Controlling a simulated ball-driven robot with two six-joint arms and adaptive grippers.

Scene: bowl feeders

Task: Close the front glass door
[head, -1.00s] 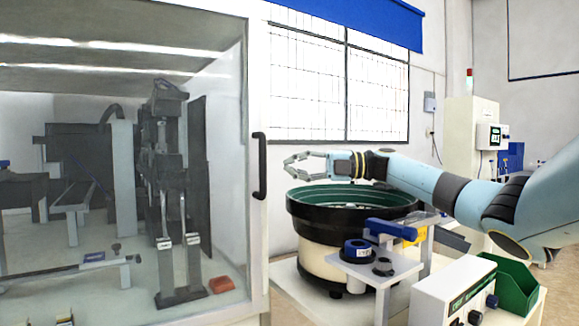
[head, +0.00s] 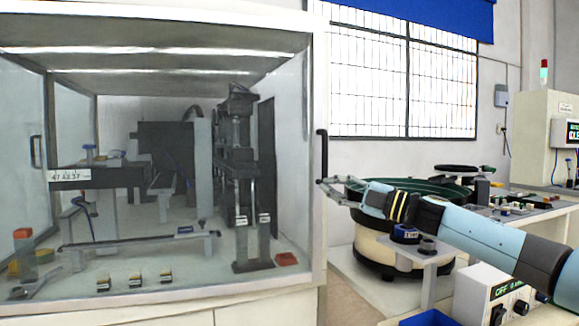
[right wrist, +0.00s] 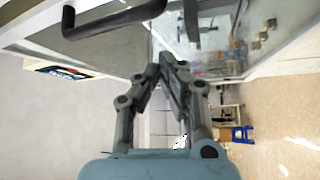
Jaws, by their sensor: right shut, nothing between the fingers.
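The front glass door (head: 215,75) fills the left half of the head view. It is a clear pane in a white frame with a black vertical handle (head: 321,155) at its right edge. I cannot tell whether it stands fully shut or slightly ajar. My right gripper (head: 324,184) is shut and empty, with its tips at the door's right edge by the handle's lower end; contact is unclear. In the right wrist view the gripper (right wrist: 160,66) points at the white frame, and the handle (right wrist: 112,20) shows at upper left. My left gripper is out of view.
A black bowl feeder (head: 385,250) with a green inside stands behind my right arm. A machine (head: 240,150) stands behind the glass.

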